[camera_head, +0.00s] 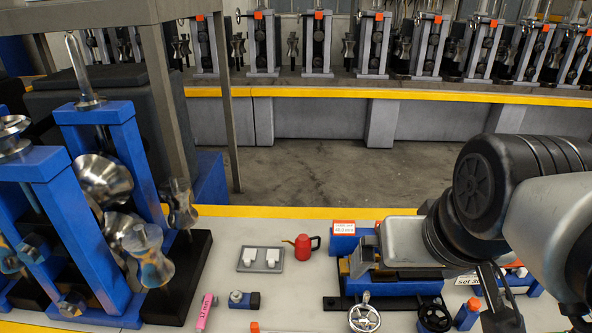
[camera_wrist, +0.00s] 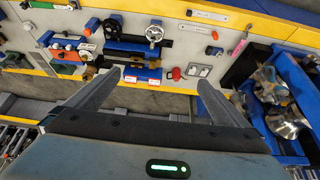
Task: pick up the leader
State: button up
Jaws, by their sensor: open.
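Nothing in view is clearly marked as the leader, and I cannot tell which object it is. A pink piece with dark lettering (camera_head: 206,311) lies on the bench beside the roll stand; it also shows in the wrist view (camera_wrist: 237,98). My gripper (camera_wrist: 159,76) is open and empty above the bench's edge. In the head view its fingers (camera_head: 502,317) show at the lower right.
A blue roll stand (camera_head: 108,170) with steel rolls fills the left. A grey tray (camera_head: 261,261) with white pieces and a red oil can (camera_head: 305,247) stand mid-bench. A blue fixture with a handwheel (camera_head: 364,318) is to the right. Some white bench surface is clear.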

dwell(0.3)
jog(key=c, duration=0.4)
jog(key=w+a+f+n+b, duration=0.1)
jog(key=w+f+n+b, duration=0.1)
jog(key=n, duration=0.1)
jog(key=w+a+f+n+g+b, duration=0.1)
jog(key=w+a+f+n, duration=0.1)
jog(key=w+n, duration=0.1)
jog(key=w+a+f+n+b, duration=0.2)
jog(key=n, duration=0.2)
jog(key=shift+w+f+g+h+b, duration=0.15)
jog(key=shift+w+g+h+b, duration=0.2)
jog(key=shift+g+h, duration=0.05)
jog(key=c, duration=1.1)
jog(key=n+g+b, duration=0.4)
jog(key=n+b, duration=0.6)
jog(key=n, duration=1.6)
send_over(254, 324)
notch_tip(254, 324, down, 26)
jog(key=shift+y, duration=0.4)
notch_tip(254, 324, down, 11)
jog(key=b, duration=0.2)
jog(key=shift+b, duration=0.4)
jog(key=shift+f+b, duration=0.9)
jog(key=shift+f, duration=2.1)
